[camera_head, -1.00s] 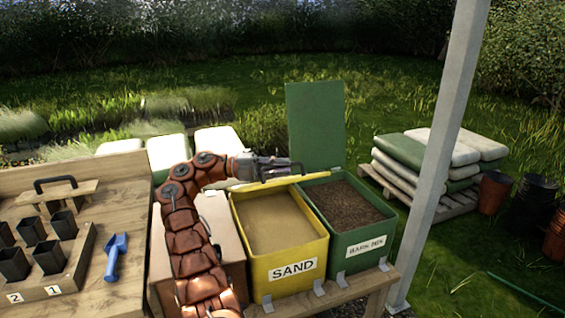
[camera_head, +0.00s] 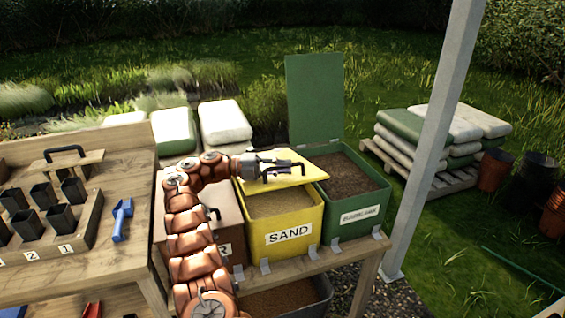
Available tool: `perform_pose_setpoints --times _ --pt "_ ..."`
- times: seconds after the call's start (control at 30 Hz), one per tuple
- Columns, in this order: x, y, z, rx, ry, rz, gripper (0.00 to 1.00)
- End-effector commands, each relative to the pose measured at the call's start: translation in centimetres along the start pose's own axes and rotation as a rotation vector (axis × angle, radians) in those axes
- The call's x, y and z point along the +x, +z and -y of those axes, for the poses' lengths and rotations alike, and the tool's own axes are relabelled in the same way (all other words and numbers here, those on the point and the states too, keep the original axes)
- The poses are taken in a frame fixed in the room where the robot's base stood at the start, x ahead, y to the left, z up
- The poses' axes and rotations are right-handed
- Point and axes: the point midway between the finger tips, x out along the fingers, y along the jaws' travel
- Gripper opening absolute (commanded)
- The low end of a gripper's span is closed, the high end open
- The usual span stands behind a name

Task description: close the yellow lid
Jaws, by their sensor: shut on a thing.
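The yellow lid (camera_head: 296,180) is tilted over the rear part of the yellow bin (camera_head: 273,249) marked SAND. Its near edge stands above the bin's rim, and sand (camera_head: 277,204) shows below it at the front. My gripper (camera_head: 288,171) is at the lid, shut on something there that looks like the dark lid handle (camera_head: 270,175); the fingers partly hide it. My arm reaches in from the lower left, in front of the brown box beside the bin.
The green bin (camera_head: 358,230) on the right has its green lid (camera_head: 315,98) standing open. A brown box (camera_head: 226,227) is on the left. A grey post (camera_head: 436,140) stands to the right. A workbench (camera_head: 105,220) holds pots and a blue scoop (camera_head: 122,218).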

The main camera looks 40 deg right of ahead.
Motion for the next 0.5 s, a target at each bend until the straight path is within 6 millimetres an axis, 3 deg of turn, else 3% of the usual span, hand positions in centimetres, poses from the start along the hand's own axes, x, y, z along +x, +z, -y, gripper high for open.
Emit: perform_pose_setpoints --times 0.27,0.3,0.5 --pt "0.09 -0.12 0.05 0.001 -0.001 -0.006 0.0" --pt "0.1 -0.12 0.06 0.001 -0.001 -0.006 0.17" --pt "0.01 -0.11 0.05 0.001 -0.001 -0.004 0.38"
